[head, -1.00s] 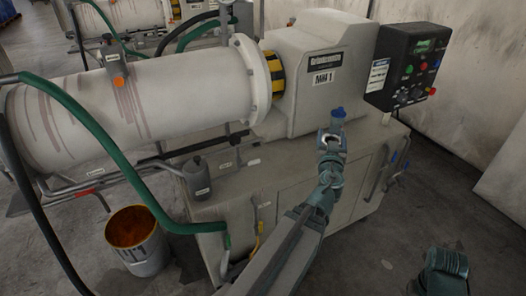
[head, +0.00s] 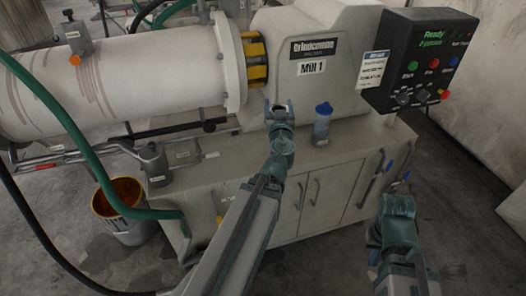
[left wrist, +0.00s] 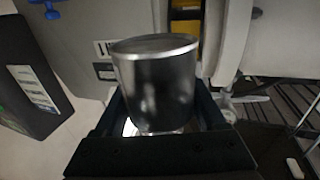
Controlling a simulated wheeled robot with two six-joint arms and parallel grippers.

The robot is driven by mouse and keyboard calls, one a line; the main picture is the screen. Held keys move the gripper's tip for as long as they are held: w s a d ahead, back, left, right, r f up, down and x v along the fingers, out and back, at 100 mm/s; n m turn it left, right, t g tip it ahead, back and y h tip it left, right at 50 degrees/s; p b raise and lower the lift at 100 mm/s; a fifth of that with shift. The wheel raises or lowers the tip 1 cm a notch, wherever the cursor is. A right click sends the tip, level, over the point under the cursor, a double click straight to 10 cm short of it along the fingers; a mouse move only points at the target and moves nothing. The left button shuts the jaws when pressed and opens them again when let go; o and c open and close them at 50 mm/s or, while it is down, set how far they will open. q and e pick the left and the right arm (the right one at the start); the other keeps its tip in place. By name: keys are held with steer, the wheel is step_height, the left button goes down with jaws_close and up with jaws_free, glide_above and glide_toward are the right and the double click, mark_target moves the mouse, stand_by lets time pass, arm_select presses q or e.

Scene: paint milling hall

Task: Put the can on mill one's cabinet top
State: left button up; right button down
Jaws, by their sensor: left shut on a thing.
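The can (left wrist: 155,85), dark grey with a bright metal rim, is between the jaws of my left gripper in the left wrist view. In the head view my left gripper (head: 279,108) is in front of mill one's housing (head: 318,85), over the cabinet top (head: 255,155). I cannot make out the can there, nor tell whether it touches the top. My right gripper (head: 397,206) is low, to the right of the cabinet; its jaws are not clear.
A grey canister (head: 154,165) stands at the top's left end. The control box (head: 420,60) juts out at right. A green hose (head: 75,130) and a bucket (head: 125,208) are at left.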

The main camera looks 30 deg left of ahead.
arm_select(q)
steer(key=s+a+f+n+g+y+b, duration=0.1)
steer(key=s+a+f+y+b, duration=0.1)
steer(key=a+f+b, duration=0.5)
steer(key=s+a+f+n+g+y+b, duration=0.2)
steer(key=s+a+f+b, duration=0.2)
steer(key=f+b, duration=0.7)
steer(key=a, duration=0.2)
steer(key=shift+s+a, duration=0.2)
steer(key=shift+a, duration=0.2)
steer(key=w+d, duration=0.2)
steer(key=w, duration=0.2)
steer(key=w+d+f+b, duration=0.1)
steer(key=w+d, duration=0.2)
steer(key=w, duration=0.2)
steer(key=w+d, duration=0.3)
steer(key=w, duration=0.1)
steer(key=shift+w+d+f, duration=0.15)
steer(key=shift+w+f, duration=0.15)
steer(key=shift+w, duration=0.1)
steer(key=shift+f, duration=0.1)
step_height(320, 180, down, 3)
steer(key=b, duration=0.4)
steer(key=shift+f, duration=0.15)
